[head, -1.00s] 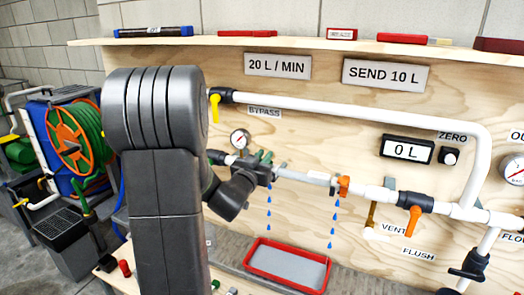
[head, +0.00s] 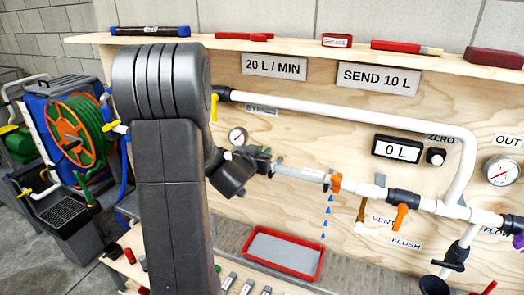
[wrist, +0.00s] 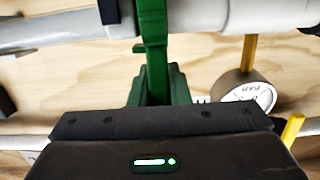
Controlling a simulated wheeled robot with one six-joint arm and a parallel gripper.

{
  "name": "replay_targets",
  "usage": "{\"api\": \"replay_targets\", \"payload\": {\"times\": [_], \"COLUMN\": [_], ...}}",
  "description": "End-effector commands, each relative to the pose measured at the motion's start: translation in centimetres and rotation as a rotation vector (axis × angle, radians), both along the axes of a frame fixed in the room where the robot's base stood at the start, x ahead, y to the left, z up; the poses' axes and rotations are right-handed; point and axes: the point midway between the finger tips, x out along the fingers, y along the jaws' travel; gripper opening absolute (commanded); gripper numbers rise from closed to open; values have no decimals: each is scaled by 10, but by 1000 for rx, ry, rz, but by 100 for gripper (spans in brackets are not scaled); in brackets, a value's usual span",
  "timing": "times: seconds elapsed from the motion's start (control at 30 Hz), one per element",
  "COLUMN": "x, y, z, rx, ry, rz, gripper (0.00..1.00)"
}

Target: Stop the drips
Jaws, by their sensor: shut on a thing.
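My gripper (head: 259,163) is at the left part of the lower white pipe, shut on a green fitting (wrist: 155,45). In the wrist view the green fitting lies across the pipe; the fingertips are hard to make out. An orange fitting (head: 336,183) sits on the same pipe to the right. Blue drips (head: 325,222) fall below it. No drips show under the green fitting. A red-rimmed tray (head: 312,277) with a grey inside stands below.
An orange-handled valve (head: 401,216) and a brass vent valve (head: 361,209) are farther right. A yellow bypass handle (head: 214,107) is above left. A small gauge (head: 237,137) is beside my gripper. The hose reel (head: 75,132) stands far left. Several small items lie near the tray.

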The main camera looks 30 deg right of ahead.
Motion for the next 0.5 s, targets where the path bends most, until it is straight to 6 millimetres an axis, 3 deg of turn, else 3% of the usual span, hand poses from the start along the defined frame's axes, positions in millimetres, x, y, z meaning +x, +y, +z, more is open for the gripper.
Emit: {"api": "replay_targets", "payload": {"times": [0.17, 0.2, 0.3, 0.5], "x": [1, 1, 1, 0], "y": [0, 0, 0, 0], "z": [1, 1, 1, 1], "rx": [-2, -2, -2, -2], "ry": [-1, -1, -1, -1], "rz": [0, 0, 0, 0], "gripper": [0, 22, 38, 38]}}
